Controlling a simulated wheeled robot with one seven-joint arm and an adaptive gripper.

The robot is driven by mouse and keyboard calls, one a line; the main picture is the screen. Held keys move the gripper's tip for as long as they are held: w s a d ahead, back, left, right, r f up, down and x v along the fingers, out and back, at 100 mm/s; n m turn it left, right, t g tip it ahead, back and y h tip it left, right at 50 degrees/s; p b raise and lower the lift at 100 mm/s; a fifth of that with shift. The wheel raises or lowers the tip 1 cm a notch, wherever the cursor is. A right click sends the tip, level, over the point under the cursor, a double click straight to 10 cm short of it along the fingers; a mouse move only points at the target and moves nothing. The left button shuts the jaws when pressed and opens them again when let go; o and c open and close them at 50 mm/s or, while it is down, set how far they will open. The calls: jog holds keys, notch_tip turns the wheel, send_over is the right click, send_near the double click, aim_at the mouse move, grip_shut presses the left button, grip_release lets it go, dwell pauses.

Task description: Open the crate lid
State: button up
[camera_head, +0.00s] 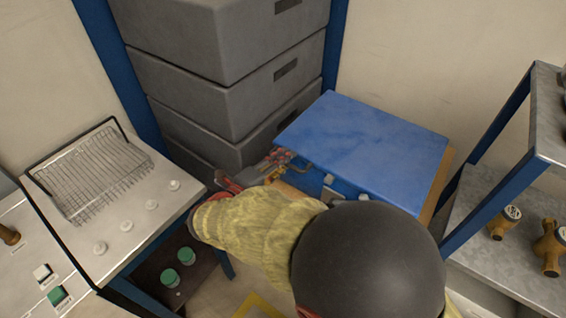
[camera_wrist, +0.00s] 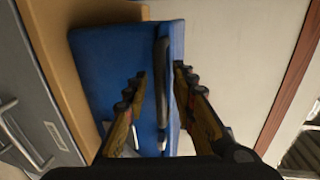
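The blue crate lid (camera_head: 365,140) is flat and looks closed, in the middle right of the head view. The blue crate's front side shows below the lid's near edge, partly hidden by my arm. The blue crate (camera_wrist: 100,65) fills the middle left of the wrist view, turned sideways. A dark grey handle-like strip (camera_wrist: 161,90) runs along it, between my finger lines. My gripper (camera_wrist: 160,72) is open, its two fingers apart with the crate's edge beyond them. In the head view my gripper (camera_head: 285,166) is at the crate's near left side; contact cannot be told.
Stacked grey boxes (camera_head: 235,70) stand behind and left of the crate. A bench with a wire basket (camera_head: 90,175) is at left, green-capped jars (camera_head: 178,266) below it. A metal shelf (camera_head: 520,255) with brass meters (camera_head: 548,250) stands close at right.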

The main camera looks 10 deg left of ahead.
jog(key=shift+c, duration=0.5)
grip_shut()
dwell(0.3)
